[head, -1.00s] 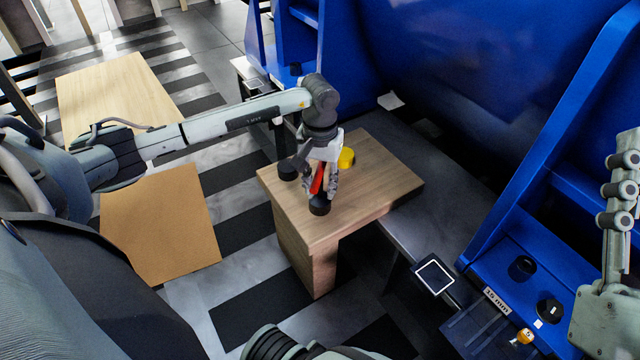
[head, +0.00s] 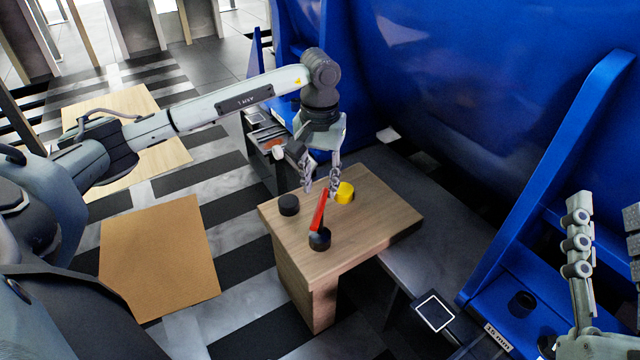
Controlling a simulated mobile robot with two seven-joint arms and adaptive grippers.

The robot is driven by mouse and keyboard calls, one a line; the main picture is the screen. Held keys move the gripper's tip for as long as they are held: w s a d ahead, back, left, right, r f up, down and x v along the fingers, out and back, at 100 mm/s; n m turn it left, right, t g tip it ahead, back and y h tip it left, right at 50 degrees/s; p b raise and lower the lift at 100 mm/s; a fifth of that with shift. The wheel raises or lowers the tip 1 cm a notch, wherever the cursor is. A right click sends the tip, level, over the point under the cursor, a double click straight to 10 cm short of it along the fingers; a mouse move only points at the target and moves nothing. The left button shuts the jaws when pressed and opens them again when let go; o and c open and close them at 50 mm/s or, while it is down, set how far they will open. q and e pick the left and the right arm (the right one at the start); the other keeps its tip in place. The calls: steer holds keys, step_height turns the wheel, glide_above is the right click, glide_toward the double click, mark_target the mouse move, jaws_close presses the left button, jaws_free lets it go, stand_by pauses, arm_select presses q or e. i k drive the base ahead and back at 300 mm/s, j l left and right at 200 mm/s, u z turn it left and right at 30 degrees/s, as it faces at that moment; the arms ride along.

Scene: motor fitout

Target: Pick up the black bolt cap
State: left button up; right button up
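A plain black round cap (head: 289,205) stands on the wooden table, near its left edge. A second black round piece (head: 320,240) with a red upright part (head: 318,212) stands nearer the table's front corner. A yellow cap (head: 345,192) stands further back. My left gripper (head: 320,187) points down above the table between the black cap and the yellow cap. Its two fingers are spread and hold nothing; the red part's top lies just below them. My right gripper (head: 606,225) points up at the right edge, fingers apart and empty, one finger partly cut off.
The small wooden table (head: 385,222) has bare room at its right. A dark bench (head: 385,170) and large blue machine (head: 450,100) stand behind it. A blue ledge with a black cap (head: 522,303) is at lower right. A brown board (head: 158,255) lies left.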

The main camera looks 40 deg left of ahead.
mark_target(288, 203)
steer(key=u, duration=1.3)
